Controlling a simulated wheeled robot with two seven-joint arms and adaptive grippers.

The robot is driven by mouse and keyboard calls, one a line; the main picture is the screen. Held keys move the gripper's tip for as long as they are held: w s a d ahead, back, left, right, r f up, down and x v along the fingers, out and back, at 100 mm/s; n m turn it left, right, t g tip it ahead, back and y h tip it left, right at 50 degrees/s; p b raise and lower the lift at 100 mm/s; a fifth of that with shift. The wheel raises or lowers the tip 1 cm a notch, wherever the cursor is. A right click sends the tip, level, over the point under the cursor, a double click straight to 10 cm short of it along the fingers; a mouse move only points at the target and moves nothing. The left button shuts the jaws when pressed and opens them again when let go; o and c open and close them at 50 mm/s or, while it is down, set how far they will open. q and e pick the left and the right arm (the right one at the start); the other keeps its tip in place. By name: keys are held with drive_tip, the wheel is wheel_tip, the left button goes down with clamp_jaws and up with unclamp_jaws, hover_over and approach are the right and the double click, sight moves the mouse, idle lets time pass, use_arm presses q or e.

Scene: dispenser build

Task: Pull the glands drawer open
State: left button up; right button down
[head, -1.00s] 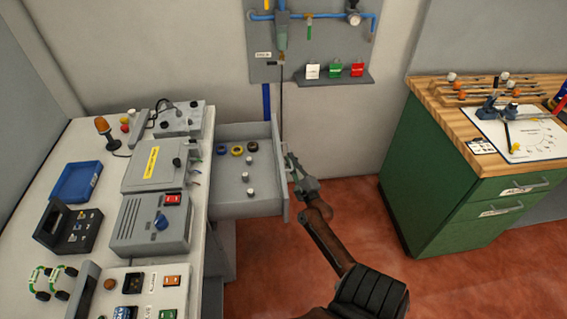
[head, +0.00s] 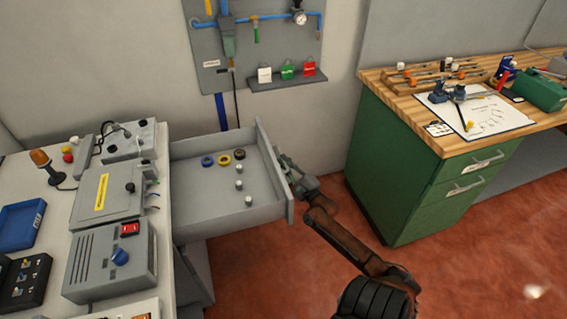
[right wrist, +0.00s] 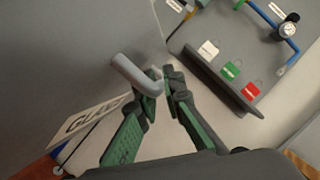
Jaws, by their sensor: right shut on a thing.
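The grey glands drawer (head: 217,219) stands pulled out from the left bench in the head view. It holds several small rings and pale cylindrical parts. Its front panel (head: 271,170) faces right, towards my right arm. In the right wrist view the front bears a white label reading "GLANDS" (right wrist: 88,120), partly covered by a finger, and a grey bar handle (right wrist: 135,74). My right gripper (head: 288,167) is at the outer side of the front. In the right wrist view its green-and-black fingers (right wrist: 160,82) are closed on the handle's end. My left gripper is not in view.
The left bench (head: 60,188) carries grey control boxes, a blue tray (head: 20,226) and an orange beacon. A green cabinet (head: 415,180) with a wooden top stands at the right. Red floor between is clear. A wall panel with padlocks (head: 286,72) hangs behind.

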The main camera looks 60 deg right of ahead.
drive_tip(key=shift+f, duration=0.25)
drive_tip(key=c, duration=2.3)
unclamp_jaws()
drive_tip(key=shift+s, duration=0.1)
drive_tip(key=shift+c, duration=0.2)
drive_tip(key=shift+r, duration=0.1)
drive_tip(key=v, duration=1.2)
